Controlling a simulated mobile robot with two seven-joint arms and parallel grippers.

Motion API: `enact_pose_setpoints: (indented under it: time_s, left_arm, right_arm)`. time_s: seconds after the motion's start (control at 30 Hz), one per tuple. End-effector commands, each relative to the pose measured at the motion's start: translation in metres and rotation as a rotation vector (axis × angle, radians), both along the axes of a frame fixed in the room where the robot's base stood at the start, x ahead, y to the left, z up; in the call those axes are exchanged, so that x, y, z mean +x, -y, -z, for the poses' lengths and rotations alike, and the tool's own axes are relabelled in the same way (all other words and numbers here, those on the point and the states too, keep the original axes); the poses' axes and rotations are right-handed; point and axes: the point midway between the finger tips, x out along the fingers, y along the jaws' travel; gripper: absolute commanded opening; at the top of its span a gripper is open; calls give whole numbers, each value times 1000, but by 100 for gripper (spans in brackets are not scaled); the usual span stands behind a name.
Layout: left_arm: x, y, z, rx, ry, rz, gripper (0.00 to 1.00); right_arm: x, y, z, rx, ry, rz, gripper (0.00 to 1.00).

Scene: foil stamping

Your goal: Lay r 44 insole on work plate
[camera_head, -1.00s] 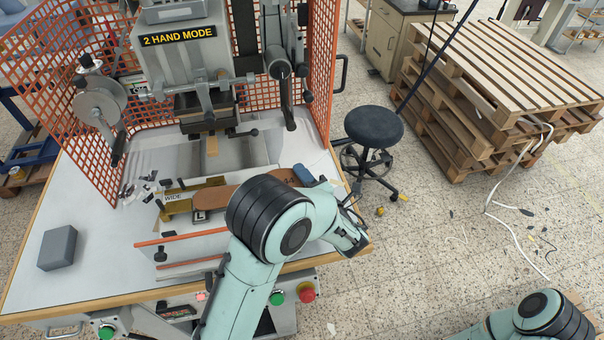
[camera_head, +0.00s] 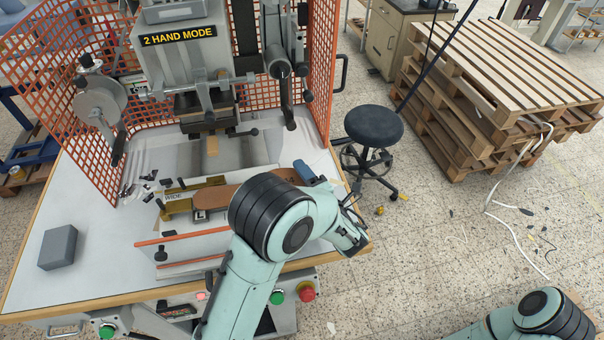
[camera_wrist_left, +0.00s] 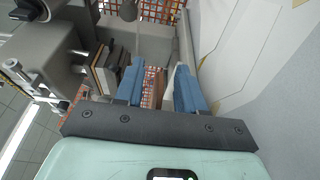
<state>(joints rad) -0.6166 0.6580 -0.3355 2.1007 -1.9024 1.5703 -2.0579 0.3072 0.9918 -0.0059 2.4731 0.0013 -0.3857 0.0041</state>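A brown insole (camera_head: 228,196) lies in the rack (camera_head: 205,240) at the front of the press table, beside a gold piece marked WIDE. A white label with an L shows near its left end; I cannot read a size on it. A pale grey plate (camera_head: 238,153) under the press head looks like the work plate. My left gripper shows a blue fingertip (camera_head: 306,173) at the insole's right end; my arm hides the rest. In the left wrist view its two blue fingers (camera_wrist_left: 159,88) stand apart, with a narrow reddish-brown strip visible between them. My right gripper is out of view.
The press (camera_head: 180,60) stands behind the rack, with orange mesh guards (camera_head: 70,90) around it. A grey block (camera_head: 58,247) sits at the table's left. Dark scraps lie left of the rack. A stool (camera_head: 374,127) and pallets (camera_head: 490,95) stand to the right.

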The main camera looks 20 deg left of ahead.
Motion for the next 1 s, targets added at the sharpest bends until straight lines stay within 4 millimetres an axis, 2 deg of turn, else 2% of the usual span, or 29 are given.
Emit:
enact_pose_setpoints:
  time_s: [0.2,0.33,0.8,1.0]
  left_arm:
    - [-1,1,0,0,0,1,39]
    - [-6,10,0,-1,1,4,39]
    - [-64,89,1,0,-1,5,39]
    - [-77,106,1,-1,-1,2,39]
  right_arm:
    - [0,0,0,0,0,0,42]
    - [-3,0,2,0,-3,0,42]
    - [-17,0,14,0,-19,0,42]
    - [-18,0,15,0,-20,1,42]
